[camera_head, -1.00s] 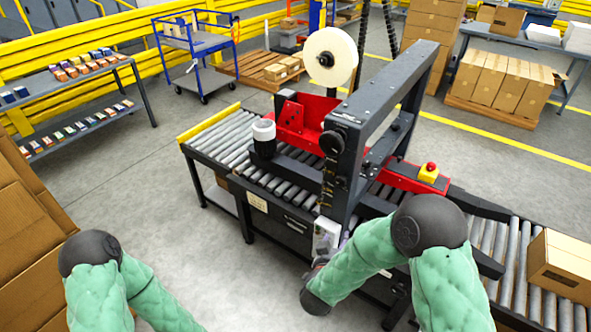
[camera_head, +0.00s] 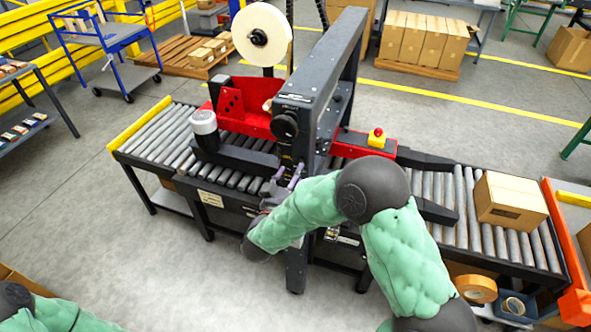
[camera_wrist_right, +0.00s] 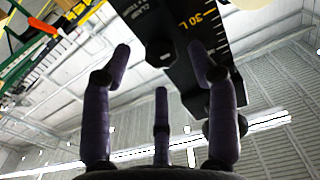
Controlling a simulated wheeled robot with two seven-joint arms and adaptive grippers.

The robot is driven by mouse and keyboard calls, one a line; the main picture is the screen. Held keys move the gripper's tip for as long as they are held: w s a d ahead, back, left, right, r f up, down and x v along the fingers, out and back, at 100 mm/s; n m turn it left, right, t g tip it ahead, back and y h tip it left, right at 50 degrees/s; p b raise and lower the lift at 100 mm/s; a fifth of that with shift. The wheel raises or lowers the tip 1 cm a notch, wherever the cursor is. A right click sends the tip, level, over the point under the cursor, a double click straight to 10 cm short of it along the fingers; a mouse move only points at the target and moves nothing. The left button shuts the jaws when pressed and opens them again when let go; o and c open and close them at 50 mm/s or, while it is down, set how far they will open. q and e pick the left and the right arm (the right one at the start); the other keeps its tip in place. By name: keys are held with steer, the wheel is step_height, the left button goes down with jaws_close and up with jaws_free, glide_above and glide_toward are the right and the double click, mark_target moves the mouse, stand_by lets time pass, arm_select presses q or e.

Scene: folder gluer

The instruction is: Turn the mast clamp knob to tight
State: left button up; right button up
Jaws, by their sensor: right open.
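The mast clamp knob (camera_head: 284,125) is a round black knob on the near face of the dark mast (camera_head: 298,220) of the machine. My right gripper (camera_head: 283,175) is just below the knob, fingers pointing up, apart from it and empty. In the right wrist view, the open fingers (camera_wrist_right: 160,75) stand spread below the mast, which carries a yellow scale (camera_wrist_right: 205,18). My left gripper is out of view; only my left arm shows at the lower left.
A roller conveyor (camera_head: 147,138) runs through the machine, with a carton (camera_head: 510,200) at its right. A red emergency-stop button on a yellow box (camera_head: 376,138) sits to the right. The floor in front is clear.

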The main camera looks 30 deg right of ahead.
steer(key=shift+x, duration=1.7)
